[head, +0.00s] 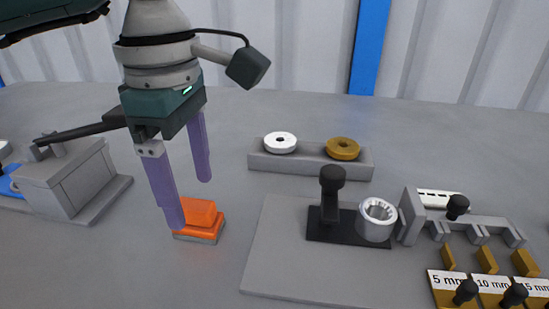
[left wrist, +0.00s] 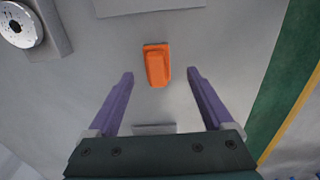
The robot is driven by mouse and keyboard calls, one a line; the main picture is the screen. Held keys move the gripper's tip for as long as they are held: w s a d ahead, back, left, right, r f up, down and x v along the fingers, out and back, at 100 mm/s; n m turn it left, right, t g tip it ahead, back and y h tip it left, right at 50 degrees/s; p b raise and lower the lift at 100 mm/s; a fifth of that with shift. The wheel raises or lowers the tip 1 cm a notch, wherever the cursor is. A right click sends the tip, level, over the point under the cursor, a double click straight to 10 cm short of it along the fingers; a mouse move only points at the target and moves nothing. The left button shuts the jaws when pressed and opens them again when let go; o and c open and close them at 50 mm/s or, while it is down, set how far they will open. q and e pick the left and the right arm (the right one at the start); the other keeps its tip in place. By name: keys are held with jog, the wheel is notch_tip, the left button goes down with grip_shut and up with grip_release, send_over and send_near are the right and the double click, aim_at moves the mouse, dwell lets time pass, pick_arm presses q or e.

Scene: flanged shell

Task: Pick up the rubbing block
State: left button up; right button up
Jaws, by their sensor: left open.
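The rubbing block (head: 203,214) is orange with a raised grip on top and a grey underside, and it lies flat on the grey table. It also shows in the left wrist view (left wrist: 157,65), ahead of the fingertips and roughly midway between their lines. My left gripper (head: 188,203) has two purple fingers and is open and empty. It points down over the block, and one finger covers part of the block's left side in the head view. In the left wrist view the fingers (left wrist: 160,76) stand apart, with the block beyond them. My right gripper is not in view.
A grey plate (head: 275,270) with a black-handled clamp (head: 332,185) and a ring-shaped part (head: 377,217) lies right of the block. A grey holder (head: 310,168) with white and brass discs stands behind. A grey box-like fixture (head: 75,180) stands at left. Table around the block is clear.

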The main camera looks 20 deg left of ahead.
aim_at(193, 204)
pick_arm(q)
jog(key=f, duration=0.4)
jog(key=shift+w+a+f, duration=0.15)
jog(key=shift+w+a, duration=0.05)
jog(key=shift+a, duration=0.05)
grip_shut()
dwell(0.4)
